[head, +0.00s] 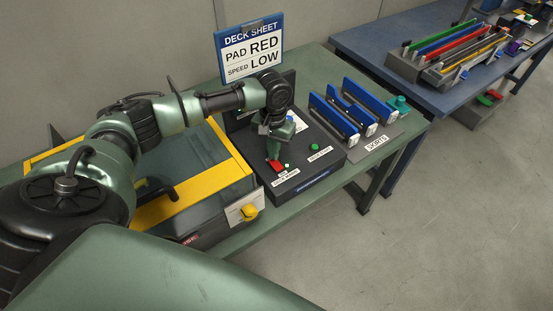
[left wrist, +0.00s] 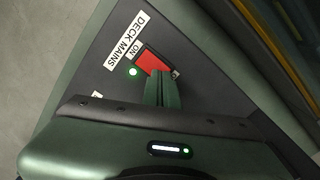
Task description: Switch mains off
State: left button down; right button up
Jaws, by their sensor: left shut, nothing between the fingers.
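The red mains switch (head: 276,166) sits on the dark deck box (head: 327,147), near its front edge. In the left wrist view the switch (left wrist: 152,62) is beside the labels ON and DECK MAINS (left wrist: 124,40). A green lamp (left wrist: 132,71) is lit next to it. My left gripper (head: 272,157) is shut and empty, pointing down over the switch. In the left wrist view its fingertips (left wrist: 161,78) overlap the lower part of the switch; I cannot tell whether they touch it. My right gripper is not in view.
A sign (head: 251,51) reading DECK SHEET, PAD RED, SPEED LOW stands behind the box. A yellow-edged glass-topped case (head: 157,209) with a yellow knob (head: 250,212) is to the left. A rack of blue items (head: 371,151) stands right. A blue table (head: 372,58) is beyond.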

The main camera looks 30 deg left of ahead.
pick_arm(q)
jog(key=shift+s+f+b, duration=0.15)
jog(key=shift+f+b, duration=0.15)
jog(key=shift+f, duration=0.75)
dwell(0.8)
jog(key=shift+r+p, duration=0.7)
jog(key=shift+p, duration=0.3)
notch_tip(320, 180, up, 6)
jog(key=p, duration=0.6)
jog(key=shift+f+p, duration=0.1)
jog(key=shift+p, duration=0.2)
jog(key=shift+f, duration=0.1)
